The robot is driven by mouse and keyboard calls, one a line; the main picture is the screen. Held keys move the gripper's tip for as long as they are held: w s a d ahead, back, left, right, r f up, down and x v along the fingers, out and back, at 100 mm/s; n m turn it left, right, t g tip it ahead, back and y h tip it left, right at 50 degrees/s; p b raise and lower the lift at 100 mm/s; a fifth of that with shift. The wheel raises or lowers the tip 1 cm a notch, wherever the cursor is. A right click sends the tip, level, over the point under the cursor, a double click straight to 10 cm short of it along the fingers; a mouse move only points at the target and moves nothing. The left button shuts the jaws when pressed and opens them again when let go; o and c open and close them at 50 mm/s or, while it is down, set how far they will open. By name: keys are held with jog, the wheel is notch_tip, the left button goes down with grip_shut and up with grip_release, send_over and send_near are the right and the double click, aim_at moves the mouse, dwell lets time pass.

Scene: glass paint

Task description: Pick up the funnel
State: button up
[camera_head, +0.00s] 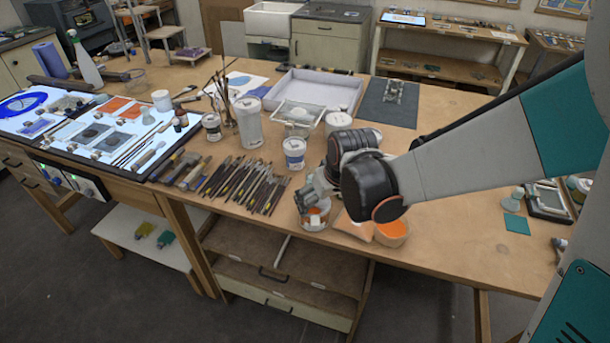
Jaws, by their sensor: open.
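I cannot tell whether the fingers touch the pot. Just right of it, a pale orange tapered piece (354,228) lies partly behind my wrist; it may be the funnel, but its shape is not clear. A pale flared object (514,199) stands at the right of the table and may also be a funnel or a small flask. I see no other clear funnel.
An orange-filled bowl (391,234) sits by my wrist. Many brushes and tools (245,186) lie left of my gripper. White pots (294,153) and a tall white container (248,122) stand behind. Bare tabletop (455,215) lies to the right.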

aim_at(317, 208)
jog(key=shift+a+b+x, duration=0.15)
jog(key=shift+b+x, duration=0.25)
jog(key=shift+x, duration=1.05)
jog(key=shift+a+b+x, duration=0.1)
jog(key=shift+b+x, duration=0.3)
jog(key=shift+x, duration=1.05)
jog(key=shift+s, duration=0.1)
jog(key=c, duration=1.2)
